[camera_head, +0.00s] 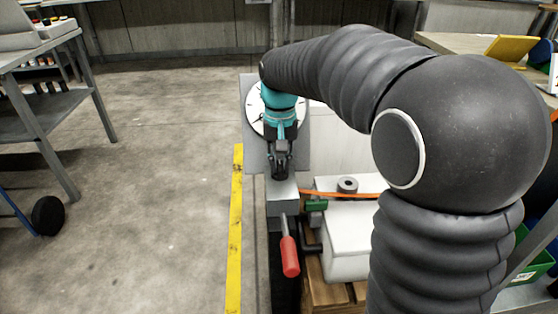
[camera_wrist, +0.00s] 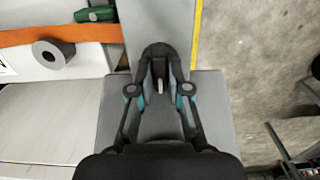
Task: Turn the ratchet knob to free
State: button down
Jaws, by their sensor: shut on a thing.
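My gripper (camera_head: 280,168) points down in the head view, over the near top of a grey block (camera_head: 283,190). In the wrist view my gripper (camera_wrist: 160,72) has its fingers drawn together around a dark, rounded piece, which looks like the ratchet knob (camera_wrist: 158,48). A small pale sliver shows between the fingers. The fingers hide most of the knob, so its setting cannot be read. Behind the gripper, a white round dial (camera_head: 255,110) with dark marks sits on a grey plate (camera_head: 248,150), partly covered by my wrist.
A red-handled lever (camera_head: 289,255) hangs below the block. To its right are an orange strap (camera_head: 335,195), a green piece (camera_head: 316,205), a grey ring (camera_head: 347,185) and white housings (camera_head: 345,240). A yellow floor line (camera_head: 236,220) runs left; open floor lies beyond, with a cart (camera_head: 45,100).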

aim_at(279, 165)
dwell(0.3)
jog(key=c, duration=1.1)
grip_release()
notch_tip(279, 165, up, 12)
